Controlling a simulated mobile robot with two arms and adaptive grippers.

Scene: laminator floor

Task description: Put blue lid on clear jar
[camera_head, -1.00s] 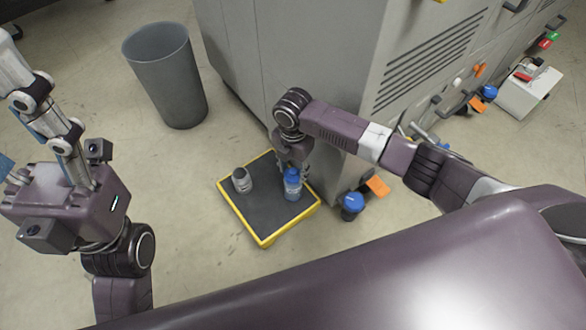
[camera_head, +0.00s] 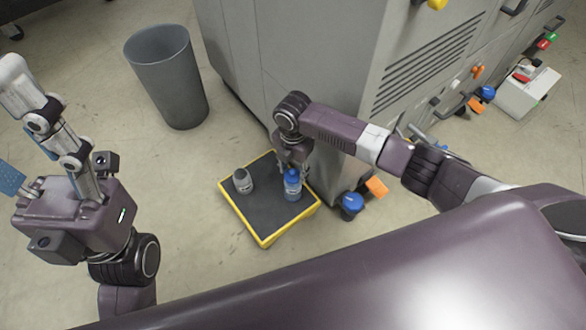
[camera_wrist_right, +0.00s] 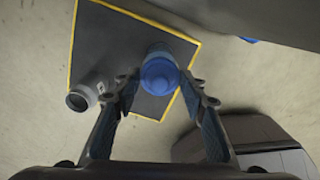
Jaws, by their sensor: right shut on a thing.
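The blue lid (camera_head: 292,174) is at the top of the clear jar (camera_head: 293,193), which looks bluish and stands upright on the dark mat near its right corner. I cannot tell whether the lid is fully seated. My right gripper (camera_head: 292,165) reaches down from behind, shut on the blue lid. In the right wrist view its fingers (camera_wrist_right: 160,82) flank the lid (camera_wrist_right: 159,76), with the jar body (camera_wrist_right: 158,50) partly hidden beneath. My left gripper (camera_head: 12,125) is at the far left, fingers apart and empty, away from the mat.
The dark mat (camera_head: 262,222) has a yellow rim and lies on the floor against the grey machine (camera_head: 290,50). A grey bin (camera_head: 168,80) is behind. A blue-topped caster (camera_head: 351,204) is to the right. Floor at left is clear.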

